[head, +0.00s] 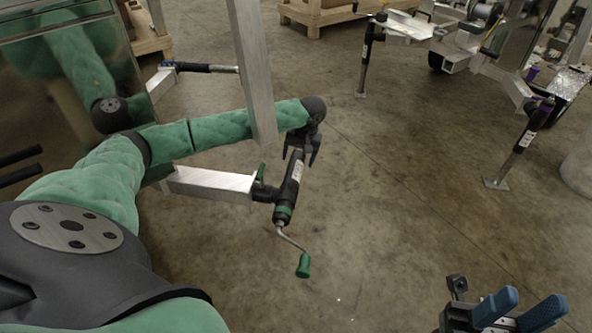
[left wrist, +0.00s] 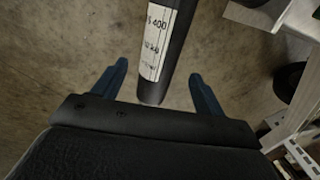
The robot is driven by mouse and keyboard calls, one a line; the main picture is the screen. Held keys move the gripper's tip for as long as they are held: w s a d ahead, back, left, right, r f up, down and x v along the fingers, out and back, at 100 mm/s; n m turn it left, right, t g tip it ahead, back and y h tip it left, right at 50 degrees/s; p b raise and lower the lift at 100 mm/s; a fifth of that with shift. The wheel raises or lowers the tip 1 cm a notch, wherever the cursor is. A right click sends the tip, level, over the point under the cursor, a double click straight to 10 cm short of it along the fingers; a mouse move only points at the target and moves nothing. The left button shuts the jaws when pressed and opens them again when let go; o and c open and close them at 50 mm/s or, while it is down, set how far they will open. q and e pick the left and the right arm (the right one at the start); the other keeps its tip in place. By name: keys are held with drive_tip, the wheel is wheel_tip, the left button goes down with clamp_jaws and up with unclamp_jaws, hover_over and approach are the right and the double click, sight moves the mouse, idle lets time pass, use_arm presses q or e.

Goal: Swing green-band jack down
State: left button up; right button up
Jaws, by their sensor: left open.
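The green-band jack (head: 291,184) is a black tube with a white label and a green band. It sits on a pivot bracket at the end of an aluminium beam (head: 210,183). Its crank with a green grip (head: 303,265) points toward the bottom of the head view, and its other end points away, so it looks swung up. A small green handle (head: 261,172) stands beside the bracket. My left gripper (head: 314,155) is at the far end of the tube, open. In the left wrist view the tube (left wrist: 164,50) ends between the two spread blue fingers, with gaps on both sides. My right gripper (head: 518,308) is low at the right, fingers apart and empty.
An upright aluminium post (head: 252,70) stands in front of my left forearm. A blue-banded jack (head: 205,67) lies level behind. Upright jacks (head: 522,135) and other trailers stand at the upper right. The concrete floor between is clear.

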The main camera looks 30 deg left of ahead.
sight(296, 164)
use_arm(q)
drive_tip(key=shift+s+a+f+b, duration=0.1)
drive_tip(key=shift+a+f+b, duration=0.1)
drive_tip(key=shift+f, duration=0.85)
drive_tip(key=shift+s+a+f+b, duration=0.15)
drive_tip(key=shift+f+b, duration=0.1)
drive_tip(key=shift+f, duration=0.75)
drive_tip(key=shift+w+a+f+b, duration=0.1)
drive_tip(key=shift+a+f+b, duration=0.1)
drive_tip(key=shift+f, duration=0.85)
drive_tip(key=shift+s, duration=0.1)
drive_tip(key=shift+c, duration=0.4)
drive_tip(key=c, duration=1.3)
drive_tip(key=shift+p, duration=0.35)
